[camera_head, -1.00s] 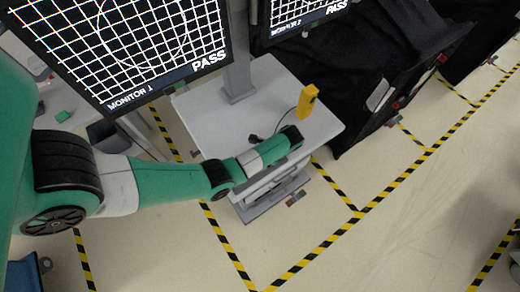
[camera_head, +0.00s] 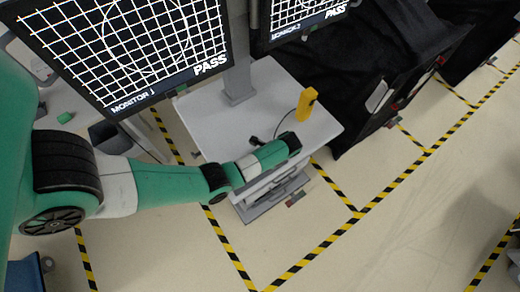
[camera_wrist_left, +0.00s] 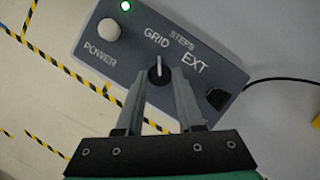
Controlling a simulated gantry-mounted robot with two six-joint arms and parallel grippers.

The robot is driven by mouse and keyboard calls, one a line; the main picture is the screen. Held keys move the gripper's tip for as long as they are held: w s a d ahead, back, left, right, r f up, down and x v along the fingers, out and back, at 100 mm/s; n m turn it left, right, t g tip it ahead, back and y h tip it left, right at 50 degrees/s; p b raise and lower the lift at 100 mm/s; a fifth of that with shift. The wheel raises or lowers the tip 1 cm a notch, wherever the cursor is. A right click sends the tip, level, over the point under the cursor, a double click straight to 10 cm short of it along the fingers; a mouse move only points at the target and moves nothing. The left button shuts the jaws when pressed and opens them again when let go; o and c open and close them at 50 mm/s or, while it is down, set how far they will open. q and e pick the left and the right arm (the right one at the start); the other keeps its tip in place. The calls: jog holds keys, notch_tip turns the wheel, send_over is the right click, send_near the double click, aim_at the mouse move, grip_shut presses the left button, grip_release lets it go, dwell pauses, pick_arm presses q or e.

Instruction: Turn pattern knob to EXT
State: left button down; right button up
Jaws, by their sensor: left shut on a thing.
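The pattern knob (camera_wrist_left: 159,76) is a small black dial with a white pointer line on a grey control box (camera_wrist_left: 90,27) in the left wrist view. Its pointer stands straight up in that picture, toward the GRID label (camera_wrist_left: 157,38). The STEPS label (camera_wrist_left: 181,42) and the EXT label (camera_wrist_left: 194,62) lie to the right of that direction. My left gripper (camera_wrist_left: 160,75) is shut on the knob, one finger on each side. In the head view my left arm reaches over the cart's front edge, and the knob and fingertips are hidden. My right gripper is not in view.
The box also has a light POWER button (camera_wrist_left: 108,29), a lit green lamp (camera_wrist_left: 125,6) and a black part (camera_wrist_left: 216,98) at its right. A yellow device (camera_head: 307,103) stands on the cart top (camera_head: 205,112). Monitor 1 (camera_head: 130,40) shows a grid with a circle and PASS.

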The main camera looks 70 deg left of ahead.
pick_arm(q)
jog(key=m+p, duration=0.2)
jog(key=m, duration=0.1)
jog(key=m+t+y+p, duration=0.1)
jog(key=p, duration=0.1)
jog(key=shift+s+d+r, duration=0.15)
jog(key=shift+s+r, duration=0.05)
jog(key=shift+r, duration=0.05)
jog(key=m+t+p, duration=0.1)
jog(key=m+p, duration=0.1)
jog(key=m, duration=0.1)
jog(key=m+t+y+p, duration=0.1)
jog(key=m+p, duration=0.1)
jog(key=shift+s+m+p, duration=0.2)
jog(key=shift+m+p, duration=0.2)
jog(key=m+t+p, duration=0.1)
jog(key=m+p, duration=0.1)
jog(key=m, duration=0.1)
jog(key=shift+s+f+m+t, duration=0.1)
jog(key=shift+m+t, duration=0.2)
jog(key=shift+s+f+m+t+h+p, duration=0.1)
jog(key=shift+m+t+h+p, duration=0.4)
jog(key=shift+m, duration=1)
jog(key=c, duration=0.5)
grip_release()
